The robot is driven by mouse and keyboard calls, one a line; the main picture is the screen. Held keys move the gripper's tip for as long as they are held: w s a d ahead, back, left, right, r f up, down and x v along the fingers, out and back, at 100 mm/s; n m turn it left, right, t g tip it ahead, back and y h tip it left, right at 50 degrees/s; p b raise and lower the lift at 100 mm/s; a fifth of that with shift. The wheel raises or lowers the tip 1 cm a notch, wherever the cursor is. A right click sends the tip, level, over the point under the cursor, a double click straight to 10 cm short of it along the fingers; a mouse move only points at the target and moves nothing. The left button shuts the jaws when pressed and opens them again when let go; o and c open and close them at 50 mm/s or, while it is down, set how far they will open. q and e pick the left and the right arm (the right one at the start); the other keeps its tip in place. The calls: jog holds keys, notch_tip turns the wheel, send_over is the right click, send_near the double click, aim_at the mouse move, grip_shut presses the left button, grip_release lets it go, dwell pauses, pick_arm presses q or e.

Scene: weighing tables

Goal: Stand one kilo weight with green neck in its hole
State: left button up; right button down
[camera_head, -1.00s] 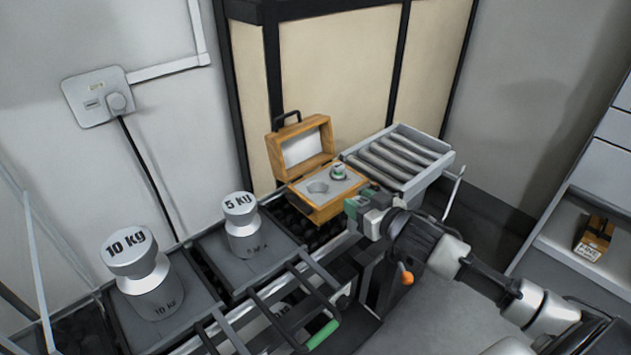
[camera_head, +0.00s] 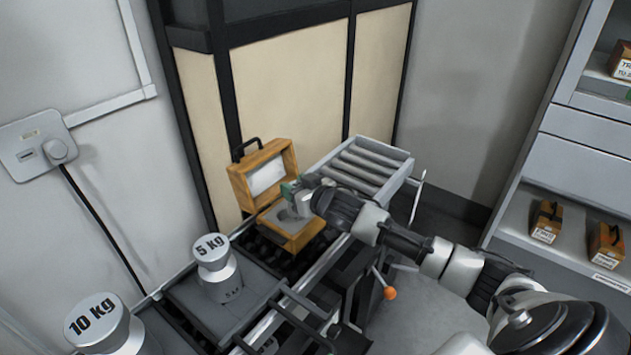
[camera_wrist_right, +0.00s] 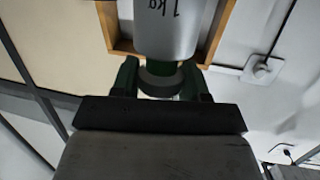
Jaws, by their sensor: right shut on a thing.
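The one kilo weight (camera_wrist_right: 172,28) is a silver cylinder marked 1 kg, with a green neck and a grey knob. In the wrist view my right gripper (camera_wrist_right: 160,82) is shut around its neck. In the head view my right gripper (camera_head: 293,188) is over the open wooden box (camera_head: 305,241) and mostly hides the weight. The box's grey insert shows a round hole (camera_head: 288,214), partly covered by the gripper. I cannot tell how high the weight is above the insert. My left gripper is not in view.
A 5 kg weight (camera_head: 217,270) and a 10 kg weight (camera_head: 103,328) stand on dark plates at the left. A roller tray (camera_head: 365,165) is just right of the box. The raised box lid (camera_head: 263,174) stands behind the insert. Shelves with small boxes are at the right.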

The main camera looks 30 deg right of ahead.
jog(key=shift+w+a+f+b, duration=0.1)
jog(key=shift+w+a+f, duration=0.25)
jog(key=shift+f, duration=0.5)
jog(key=shift+w+a+f+b, duration=0.15)
jog(key=shift+w+a+f, duration=0.15)
jog(key=shift+f, duration=0.55)
jog(key=shift+w+a+f+b, duration=0.1)
jog(key=shift+w+a+f, duration=0.2)
jog(key=shift+f, duration=0.55)
jog(key=c, duration=1)
grip_release()
jog(key=shift+f, duration=0.3)
jog(key=o, duration=0.4)
jog(key=shift+s, duration=0.1)
jog(key=shift+o, duration=0.2)
jog(key=shift+r, duration=0.1)
